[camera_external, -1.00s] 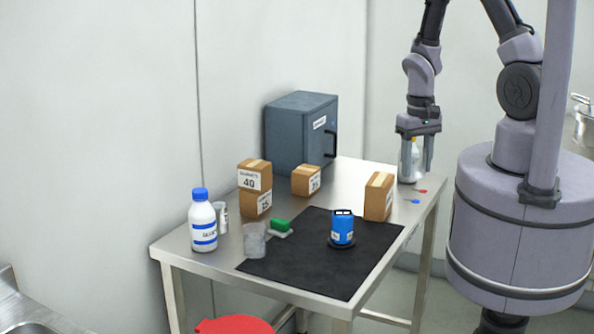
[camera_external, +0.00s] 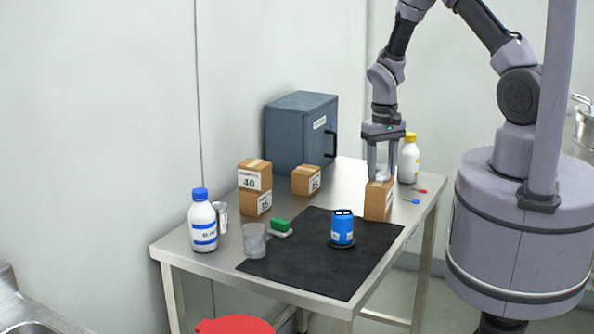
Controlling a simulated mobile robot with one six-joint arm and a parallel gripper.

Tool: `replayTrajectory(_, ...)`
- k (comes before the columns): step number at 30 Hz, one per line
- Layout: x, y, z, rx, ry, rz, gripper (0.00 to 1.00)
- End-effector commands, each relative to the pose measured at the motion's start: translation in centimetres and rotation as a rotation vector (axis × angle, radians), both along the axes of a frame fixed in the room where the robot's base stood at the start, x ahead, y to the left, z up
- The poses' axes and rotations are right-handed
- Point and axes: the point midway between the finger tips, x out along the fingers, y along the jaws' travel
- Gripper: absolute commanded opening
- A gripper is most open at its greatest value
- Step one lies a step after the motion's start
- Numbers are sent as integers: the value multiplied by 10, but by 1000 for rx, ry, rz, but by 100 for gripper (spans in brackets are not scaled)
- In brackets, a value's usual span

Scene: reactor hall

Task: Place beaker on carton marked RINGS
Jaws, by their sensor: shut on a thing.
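My gripper (camera_external: 381,175) points straight down and is shut on a clear beaker (camera_external: 381,161), which is upright between the fingers. The beaker is at the top of a tall brown carton (camera_external: 378,203) at the right of the table. I cannot tell whether its base touches the carton top. This carton's label is turned away and I cannot read it. Other cartons stand further left: a stack of two, the upper one (camera_external: 254,176) marked 40 and the lower (camera_external: 257,203) marked 15, and a small single one (camera_external: 306,180). I cannot make out RINGS on any.
A yellow-capped bottle (camera_external: 409,160) stands close behind the gripper. A blue container (camera_external: 342,229) is on the black mat (camera_external: 310,265). A second clear beaker (camera_external: 255,241), a green-topped block (camera_external: 281,227), a blue-capped bottle (camera_external: 203,224) and a grey cabinet (camera_external: 300,133) are further left.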

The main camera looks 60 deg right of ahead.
Motion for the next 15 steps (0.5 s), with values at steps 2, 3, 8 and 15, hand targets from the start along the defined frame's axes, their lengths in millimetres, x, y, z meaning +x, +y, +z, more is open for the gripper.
replayTrajectory(2, 0, 0, -4, 0, 0, 0, 5)
replayTrajectory(3, 0, 0, -3, 0, 0, 0, 52)
replayTrajectory(8, 0, 0, -2, 0, 0, 0, 70)
replayTrajectory(15, 0, 0, 0, 0, 0, 1, 70)
